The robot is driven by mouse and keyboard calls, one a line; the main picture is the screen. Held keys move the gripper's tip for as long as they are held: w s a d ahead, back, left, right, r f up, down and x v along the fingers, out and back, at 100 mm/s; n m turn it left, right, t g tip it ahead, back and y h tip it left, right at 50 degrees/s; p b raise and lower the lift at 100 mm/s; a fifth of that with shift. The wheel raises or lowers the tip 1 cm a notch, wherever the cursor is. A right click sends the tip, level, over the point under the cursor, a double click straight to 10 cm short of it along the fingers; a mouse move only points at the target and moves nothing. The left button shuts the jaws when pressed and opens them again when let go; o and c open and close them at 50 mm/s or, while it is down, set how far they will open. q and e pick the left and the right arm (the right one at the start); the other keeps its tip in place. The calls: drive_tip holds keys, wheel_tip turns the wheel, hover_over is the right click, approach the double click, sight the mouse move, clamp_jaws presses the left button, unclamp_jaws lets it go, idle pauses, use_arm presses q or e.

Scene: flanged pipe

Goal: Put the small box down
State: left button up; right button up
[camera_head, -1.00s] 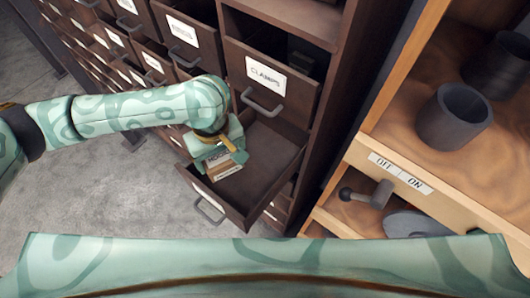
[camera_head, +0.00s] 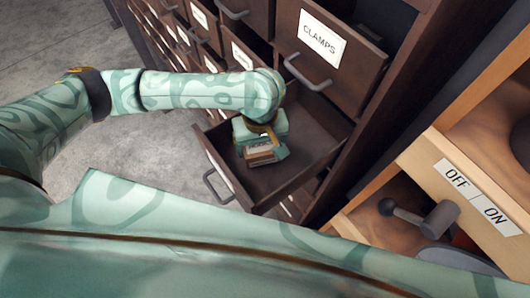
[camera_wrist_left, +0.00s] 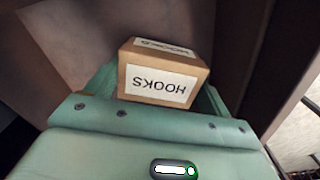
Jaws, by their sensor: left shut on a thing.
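The small box (camera_head: 262,154) is brown cardboard with white labels. In the left wrist view the box (camera_wrist_left: 163,76) reads "HOOKS", upside down. My left gripper (camera_head: 260,145) is shut on it. In the head view, gripper and box are over the open drawer (camera_head: 312,150), within its walls near the front. I cannot tell whether the box touches the drawer floor. The fingers are partly hidden behind the box in the wrist view. My right gripper is not in view.
The drawer's front panel with its handle (camera_head: 217,188) is on the near left. Above it another drawer labelled "CLAMPS" (camera_head: 321,45) stands partly open. On the right is a wooden shelf (camera_head: 447,150) with an OFF/ON label and a grey lever (camera_head: 425,215). The drawer floor right of the box is bare.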

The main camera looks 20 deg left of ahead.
sight(262, 153)
use_arm(q)
wheel_tip(262, 153, down, 4)
drive_tip(key=shift+f+b, duration=0.2)
drive_tip(key=shift+b, duration=0.45)
drive_tip(key=shift+r, duration=0.1)
drive_tip(key=o, duration=1.2)
wheel_tip(262, 153, up, 12)
drive_tip(key=p, duration=0.3)
drive_tip(key=shift+p, duration=0.3)
